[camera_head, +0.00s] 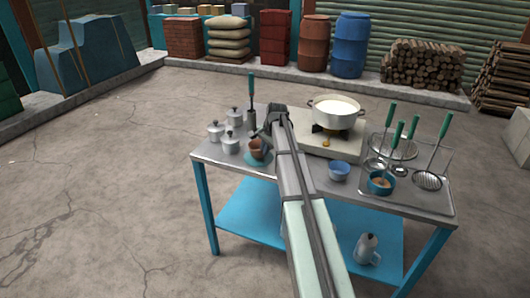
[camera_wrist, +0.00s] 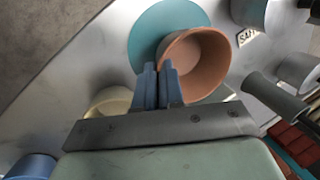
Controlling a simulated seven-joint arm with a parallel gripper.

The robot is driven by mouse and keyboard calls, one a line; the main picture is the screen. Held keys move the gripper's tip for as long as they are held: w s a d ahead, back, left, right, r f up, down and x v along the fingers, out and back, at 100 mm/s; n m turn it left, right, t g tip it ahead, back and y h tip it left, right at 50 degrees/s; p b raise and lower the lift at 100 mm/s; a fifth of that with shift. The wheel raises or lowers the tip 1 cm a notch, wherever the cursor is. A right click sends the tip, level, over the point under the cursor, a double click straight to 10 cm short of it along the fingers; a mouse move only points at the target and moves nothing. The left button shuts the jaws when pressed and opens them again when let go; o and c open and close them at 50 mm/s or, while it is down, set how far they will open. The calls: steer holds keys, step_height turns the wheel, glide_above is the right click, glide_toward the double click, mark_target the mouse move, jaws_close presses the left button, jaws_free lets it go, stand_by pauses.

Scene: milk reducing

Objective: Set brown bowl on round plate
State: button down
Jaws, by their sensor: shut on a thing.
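The brown bowl (camera_head: 256,151) is upright or nearly so at the left front of the metal table, over the teal round plate (camera_head: 249,161). My gripper (camera_head: 264,136) is shut on the bowl's near rim. In the wrist view, the fingers (camera_wrist: 160,82) pinch the wall of the brown bowl (camera_wrist: 203,55), and its inside looks empty. The bowl overlaps the right part of the round plate (camera_wrist: 146,34), off its centre in that view. The bowl's underside is hidden, so I cannot tell whether it touches the plate.
Several lidded grey pots (camera_head: 231,143) stand close to the plate. A white pot of milk (camera_head: 336,109) sits on the stove (camera_head: 313,142) to the right. A blue bowl (camera_head: 339,171) and a rack with ladles (camera_head: 405,160) are further right. A cream container (camera_wrist: 108,102) shows below the plate.

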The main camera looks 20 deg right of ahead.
steer(key=shift+f, duration=0.65)
steer(key=shift+f, duration=0.15)
steer(key=c, duration=1.3)
jaws_free()
steer(key=shift+o, duration=0.2)
steer(key=v, duration=1.2)
